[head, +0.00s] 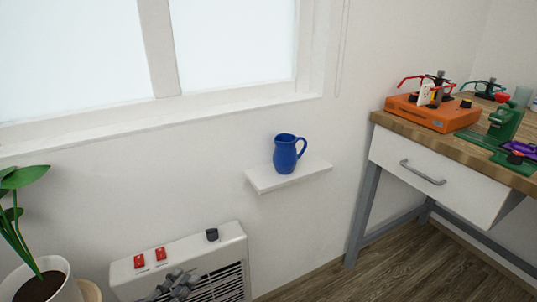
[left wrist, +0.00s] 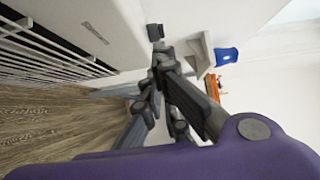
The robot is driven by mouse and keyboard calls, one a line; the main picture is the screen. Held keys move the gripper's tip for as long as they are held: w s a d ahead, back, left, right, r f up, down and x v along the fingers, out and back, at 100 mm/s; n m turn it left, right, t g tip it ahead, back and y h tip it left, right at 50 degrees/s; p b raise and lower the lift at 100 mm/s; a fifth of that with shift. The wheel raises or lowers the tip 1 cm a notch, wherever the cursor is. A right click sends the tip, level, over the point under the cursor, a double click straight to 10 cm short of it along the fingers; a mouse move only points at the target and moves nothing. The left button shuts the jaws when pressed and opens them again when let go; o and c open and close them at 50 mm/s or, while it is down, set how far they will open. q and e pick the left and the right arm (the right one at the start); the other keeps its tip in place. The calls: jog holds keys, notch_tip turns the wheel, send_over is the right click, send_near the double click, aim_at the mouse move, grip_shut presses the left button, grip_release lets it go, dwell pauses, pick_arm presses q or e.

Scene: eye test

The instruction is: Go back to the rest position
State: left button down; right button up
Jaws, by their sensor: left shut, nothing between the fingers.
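My left gripper (head: 178,284) is dark grey and low in the head view, in front of the white heater (head: 236,243). Its fingers are shut with nothing between them. The gripper (left wrist: 160,62) also shows in the left wrist view, with the heater's slatted front (left wrist: 60,45) behind it to the left. I cannot tell how far the fingers are from the heater. My right gripper is not in view.
Red switches (head: 139,261) and a black knob (head: 212,234) sit on the heater. A blue jug (head: 286,153) stands on a small wall shelf (head: 268,182). A potted plant (head: 42,286) is at left. A workbench (head: 388,119) at right holds an orange device (head: 428,113) and green tools.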

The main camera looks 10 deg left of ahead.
pick_arm(q)
jog(key=s+f+n+g+y, duration=0.55)
jog(key=s+f+n, duration=0.65)
jog(key=s+n, duration=0.4)
jog(key=s+d+f+n+g, duration=0.2)
jog(key=s, duration=0.7)
jog(key=s+d+f+n+g, duration=0.1)
jog(key=s+d+f+g, duration=0.1)
jog(key=s, duration=0.7)
jog(key=s+d+f+n+g, duration=0.2)
jog(key=s, duration=0.7)
jog(key=w+r+t+p, duration=0.1)
jog(key=w+r+p, duration=0.2)
jog(key=r+p, duration=1)
jog(key=w+r+t+p, duration=0.2)
jog(key=w+r+p, duration=0.1)
jog(key=r+p, duration=1)
jog(key=shift+w+r+h+p, duration=0.25)
jog(key=shift+w+h+p, duration=0.1)
jog(key=shift+p, duration=0.7)
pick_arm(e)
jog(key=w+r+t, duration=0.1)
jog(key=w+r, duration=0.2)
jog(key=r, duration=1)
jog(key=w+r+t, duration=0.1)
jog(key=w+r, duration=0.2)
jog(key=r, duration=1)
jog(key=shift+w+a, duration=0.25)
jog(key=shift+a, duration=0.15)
